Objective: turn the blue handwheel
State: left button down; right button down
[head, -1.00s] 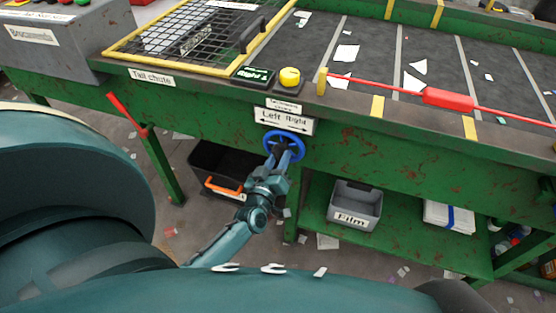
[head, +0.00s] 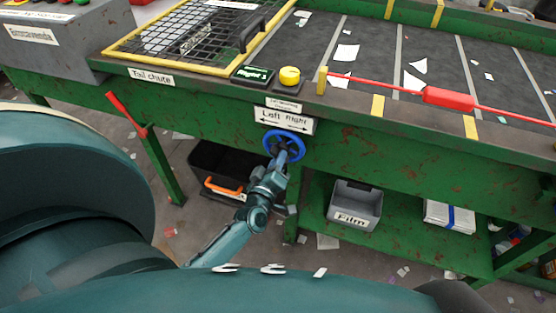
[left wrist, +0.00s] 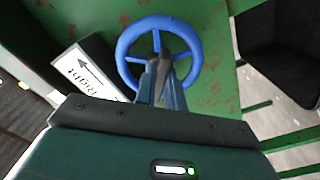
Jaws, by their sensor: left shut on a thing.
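The blue handwheel (head: 285,146) is mounted on the green front of the sorting belt, just below a white sign (head: 284,121) reading "Left Right" with arrows. My left gripper (head: 281,158) reaches it from below and is shut on its middle, at the hub or a spoke; the fingers hide which. In the left wrist view, the handwheel (left wrist: 123,50) shows its blue rim and spokes around my left gripper's fingertips (left wrist: 160,66). The sign (left wrist: 84,80) shows beside the wheel there. My right gripper is not in view.
A black bin (head: 209,159) with an orange handle stands below left of the wheel. A grey "Film" bin (head: 356,205) sits on the lower shelf. A red lever (head: 127,114) sticks out at left. A yellow button (head: 290,77) and red pull cord (head: 448,98) are above.

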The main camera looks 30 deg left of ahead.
pick_arm(q)
jog(key=c, duration=1.5)
grip_release()
jog(key=shift+s, duration=0.1)
jog(key=shift+v, duration=6.55)
jog(key=shift+o, duration=0.6)
